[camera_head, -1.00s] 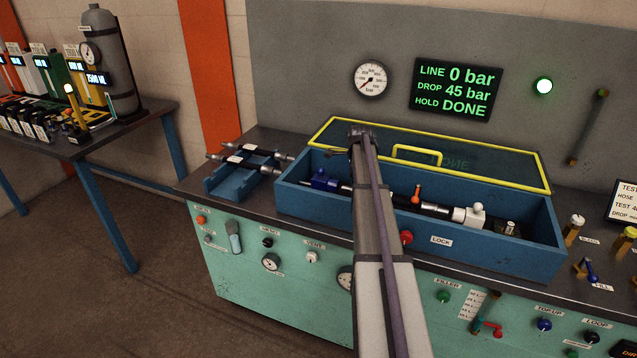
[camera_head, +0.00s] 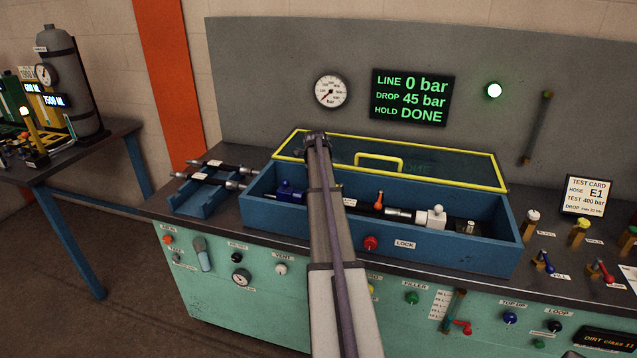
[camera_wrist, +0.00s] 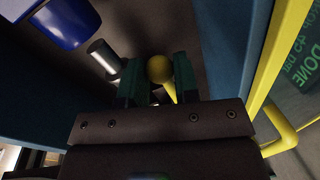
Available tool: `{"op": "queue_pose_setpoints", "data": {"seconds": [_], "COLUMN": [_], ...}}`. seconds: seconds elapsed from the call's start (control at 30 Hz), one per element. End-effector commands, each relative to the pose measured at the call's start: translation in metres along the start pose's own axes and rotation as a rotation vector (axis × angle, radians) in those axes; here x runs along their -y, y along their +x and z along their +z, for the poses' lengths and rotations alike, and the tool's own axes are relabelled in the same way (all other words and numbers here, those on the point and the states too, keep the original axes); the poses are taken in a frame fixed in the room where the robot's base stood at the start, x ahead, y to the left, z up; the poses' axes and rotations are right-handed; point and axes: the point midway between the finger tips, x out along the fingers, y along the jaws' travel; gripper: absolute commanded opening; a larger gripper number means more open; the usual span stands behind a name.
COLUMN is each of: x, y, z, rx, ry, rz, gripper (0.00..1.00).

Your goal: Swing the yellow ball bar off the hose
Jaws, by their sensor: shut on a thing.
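In the wrist view the yellow ball bar (camera_wrist: 160,70) sits between the two dark green fingers of my gripper (camera_wrist: 158,85), its round end uppermost and a short yellow stem below. My gripper is shut on it. A silver cylindrical fitting (camera_wrist: 103,56) lies just left of the fingers; whether the bar touches it I cannot tell. In the head view my arm covers the gripper and the bar. The hose (camera_head: 398,212) lies along the blue trough (camera_head: 440,240), partly hidden behind my arm, with a blue fitting (camera_head: 288,190) at its left end.
The yellow-framed lid (camera_head: 455,177) stands open behind the trough. The trough's blue wall (camera_wrist: 232,45) is close on the right in the wrist view. A blue rack (camera_head: 200,203) with hoses stands left. The display (camera_head: 411,97) reads LINE 0 bar, HOLD DONE.

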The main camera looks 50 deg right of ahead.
Motion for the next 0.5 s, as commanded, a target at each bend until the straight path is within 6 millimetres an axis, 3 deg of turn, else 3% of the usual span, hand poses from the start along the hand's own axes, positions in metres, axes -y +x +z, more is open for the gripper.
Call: {"op": "queue_pose_setpoints", "data": {"seconds": [0.27, 0.3, 0.5], "x": [0.0011, 0.0011, 0.0009], "y": [0.0, 0.0, 0.0], "z": [-0.0003, -0.0003, -0.0001], "rx": [-0.001, -0.001, -0.001], "ry": [0.001, 0.001, 0.0], "rz": [-0.002, -0.002, -0.002], "gripper": [0.0, 0.3, 0.49]}}
